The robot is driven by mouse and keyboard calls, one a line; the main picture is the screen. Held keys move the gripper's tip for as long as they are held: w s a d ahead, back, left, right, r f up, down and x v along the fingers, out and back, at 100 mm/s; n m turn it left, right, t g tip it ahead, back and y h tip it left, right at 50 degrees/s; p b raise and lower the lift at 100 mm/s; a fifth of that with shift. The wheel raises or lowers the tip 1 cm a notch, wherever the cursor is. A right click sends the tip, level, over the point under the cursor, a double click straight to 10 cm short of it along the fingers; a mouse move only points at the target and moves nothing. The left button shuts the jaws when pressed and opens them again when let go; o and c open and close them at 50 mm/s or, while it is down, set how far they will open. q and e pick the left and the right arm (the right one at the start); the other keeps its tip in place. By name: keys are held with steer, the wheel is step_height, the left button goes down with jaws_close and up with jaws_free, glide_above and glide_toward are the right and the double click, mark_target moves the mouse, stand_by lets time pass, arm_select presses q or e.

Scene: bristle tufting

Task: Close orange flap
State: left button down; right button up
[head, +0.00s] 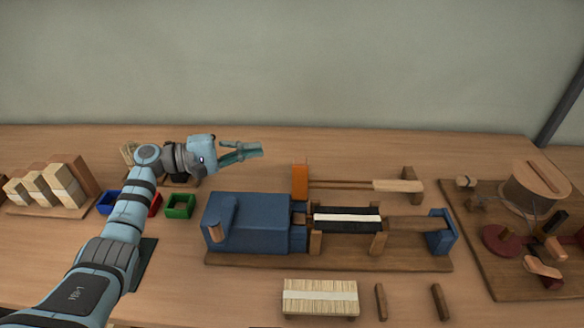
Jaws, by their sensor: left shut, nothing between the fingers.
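The orange flap (300,182) stands upright behind the blue block of the wooden machine (248,221), near the middle of the head view. A thin wooden rod runs right from beside it to a light wooden handle. My left gripper (261,150) is shut and empty. It is up and to the left of the orange flap, pointing right, and apart from it. My right gripper is not in view.
Small blue, red and green trays (180,206) sit left of the machine, by my left arm. Wooden blocks (50,186) stand at the far left. A bristle bundle (320,297) and two short sticks lie in front. A spool device (535,190) stands at the right.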

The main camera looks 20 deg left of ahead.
mark_target(300, 179)
arm_select(q)
steer(key=d+p, duration=0.1)
steer(key=d, duration=0.7)
steer(key=shift+w+d+f, duration=0.3)
steer(key=shift+w, duration=0.15)
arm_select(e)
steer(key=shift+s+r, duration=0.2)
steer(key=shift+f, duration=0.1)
